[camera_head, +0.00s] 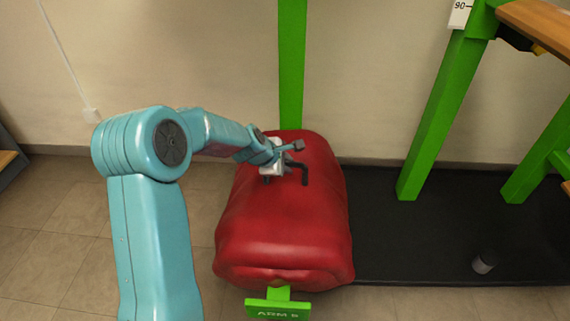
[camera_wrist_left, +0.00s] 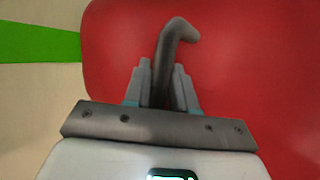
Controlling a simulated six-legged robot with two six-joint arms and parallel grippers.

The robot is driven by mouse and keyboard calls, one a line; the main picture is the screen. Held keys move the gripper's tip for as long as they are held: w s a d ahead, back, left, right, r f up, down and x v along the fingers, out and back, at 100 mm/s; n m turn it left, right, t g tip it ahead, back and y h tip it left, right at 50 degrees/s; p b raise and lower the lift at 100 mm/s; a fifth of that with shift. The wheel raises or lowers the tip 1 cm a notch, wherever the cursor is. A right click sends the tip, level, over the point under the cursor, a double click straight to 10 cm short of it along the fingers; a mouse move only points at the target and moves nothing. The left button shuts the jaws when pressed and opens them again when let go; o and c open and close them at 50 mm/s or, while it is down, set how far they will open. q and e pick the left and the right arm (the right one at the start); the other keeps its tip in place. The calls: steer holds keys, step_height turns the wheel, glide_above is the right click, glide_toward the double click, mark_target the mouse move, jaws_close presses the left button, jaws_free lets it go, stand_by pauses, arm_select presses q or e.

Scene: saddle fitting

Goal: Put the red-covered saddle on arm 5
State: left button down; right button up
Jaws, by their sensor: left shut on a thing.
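The red-covered saddle (camera_head: 285,230) sits over a green arm in the middle of the head view. The arm's end plate (camera_head: 278,308) shows below the saddle's front and reads "ARM" with a digit that looks like 5. My left gripper (camera_head: 290,165) is over the saddle's far part, shut on its dark bent handle (camera_head: 304,173). In the left wrist view the handle (camera_wrist_left: 168,60) stands between the two fingers (camera_wrist_left: 160,88), with the red cover (camera_wrist_left: 240,60) behind it. Most of the green arm is hidden under the saddle. My right gripper is not in view.
A green upright post (camera_head: 291,70) rises behind the saddle. Further green posts (camera_head: 440,120) and a wooden board (camera_head: 540,22) stand at the right. A black mat (camera_head: 420,240) with a small grey cylinder (camera_head: 484,263) lies right of the saddle. Bare tiled floor is at the left.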

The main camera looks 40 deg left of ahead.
arm_select(q)
steer(key=shift+w+r, duration=0.1)
steer(key=shift+r, duration=0.05)
steer(key=c, duration=0.8)
jaws_free()
steer(key=shift+c, duration=0.2)
steer(key=p+v, duration=0.5)
steer(key=v, duration=1.1)
steer(key=shift+s, duration=0.25)
